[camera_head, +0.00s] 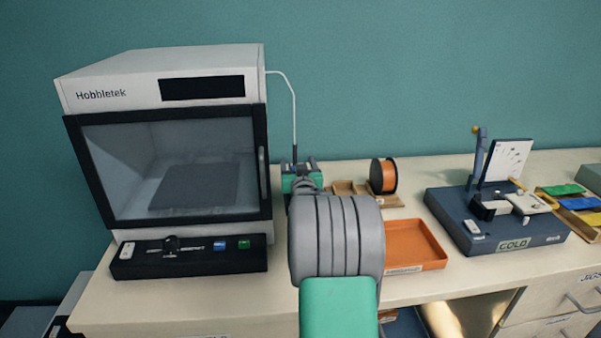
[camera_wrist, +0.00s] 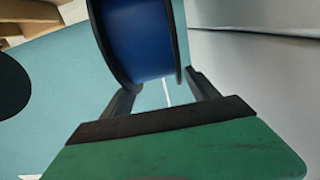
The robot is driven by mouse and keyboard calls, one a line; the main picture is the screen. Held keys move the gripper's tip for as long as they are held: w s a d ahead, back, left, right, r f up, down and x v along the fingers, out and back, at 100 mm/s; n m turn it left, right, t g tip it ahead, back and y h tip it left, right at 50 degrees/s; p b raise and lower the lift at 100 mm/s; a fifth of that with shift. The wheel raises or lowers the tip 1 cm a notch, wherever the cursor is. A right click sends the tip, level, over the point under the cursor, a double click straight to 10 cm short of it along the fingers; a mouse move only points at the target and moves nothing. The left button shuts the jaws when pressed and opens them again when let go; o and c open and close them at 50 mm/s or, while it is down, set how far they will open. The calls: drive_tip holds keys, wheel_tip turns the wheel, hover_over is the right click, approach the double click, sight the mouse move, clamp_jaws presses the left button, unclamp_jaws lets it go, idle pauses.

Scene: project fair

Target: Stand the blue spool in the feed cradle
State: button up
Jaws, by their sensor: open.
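The blue spool (camera_wrist: 145,40), with dark flanges, fills the upper middle of the wrist view. My gripper (camera_wrist: 158,85) is open, its two dark fingers at the lower left and right of the spool. I cannot tell whether either finger touches it. In the head view my gripper (camera_head: 300,166) is at the right of the printer, low at the end of the white tube (camera_head: 294,100). My arm and hand hide most of that spot there. I cannot make out the feed cradle in either view.
The printer (camera_head: 255,95) stands close on the left, with a control panel (camera_head: 190,272) in front. At the right are an orange spool (camera_head: 383,176), a wooden rack (camera_head: 345,187), an orange tray (camera_head: 418,240) and a dark blue fixture (camera_head: 455,215). The teal wall is behind.

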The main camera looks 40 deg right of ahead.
drive_tip(key=shift+b+v, duration=0.75)
drive_tip(key=shift+v, duration=0.2)
drive_tip(key=v, duration=1)
drive_tip(key=shift+r+b, duration=0.15)
drive_tip(key=shift+b, duration=0.3)
